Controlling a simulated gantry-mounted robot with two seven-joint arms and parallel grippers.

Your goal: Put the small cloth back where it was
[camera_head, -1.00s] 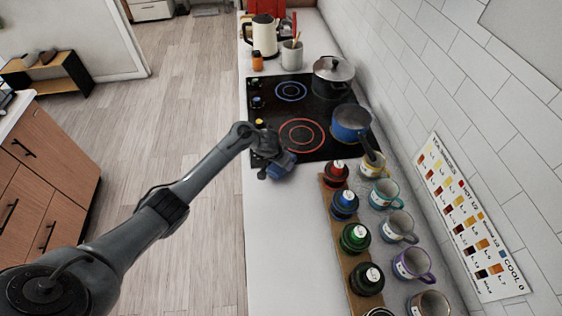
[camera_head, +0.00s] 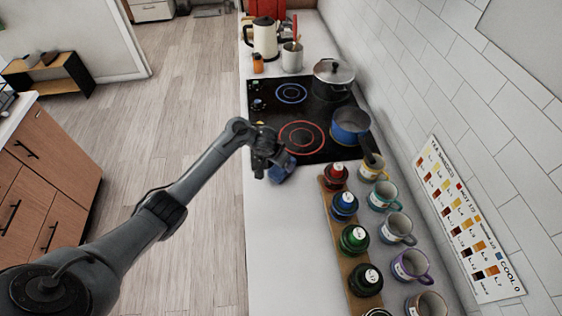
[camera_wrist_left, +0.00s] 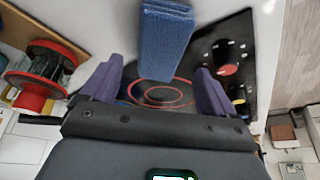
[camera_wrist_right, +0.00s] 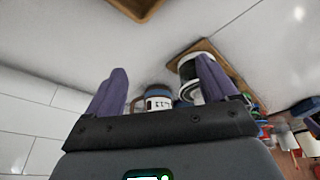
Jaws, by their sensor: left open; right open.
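The small blue cloth (camera_head: 283,168) lies folded on the white counter just in front of the cooktop's near edge. It also shows as a blue folded block in the left wrist view (camera_wrist_left: 163,42), ahead of and between my spread left fingers. My left gripper (camera_head: 262,168) is open beside the cloth, on its left in the head view, with clear gaps between both fingers and the cloth in the wrist view. My right gripper (camera_wrist_right: 160,68) is open and empty; it is outside the head view.
The black cooktop (camera_head: 267,120) has a lit red ring, a blue pan (camera_head: 350,122) and a lidded pot (camera_head: 333,75). The counter left of the rack is clear.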

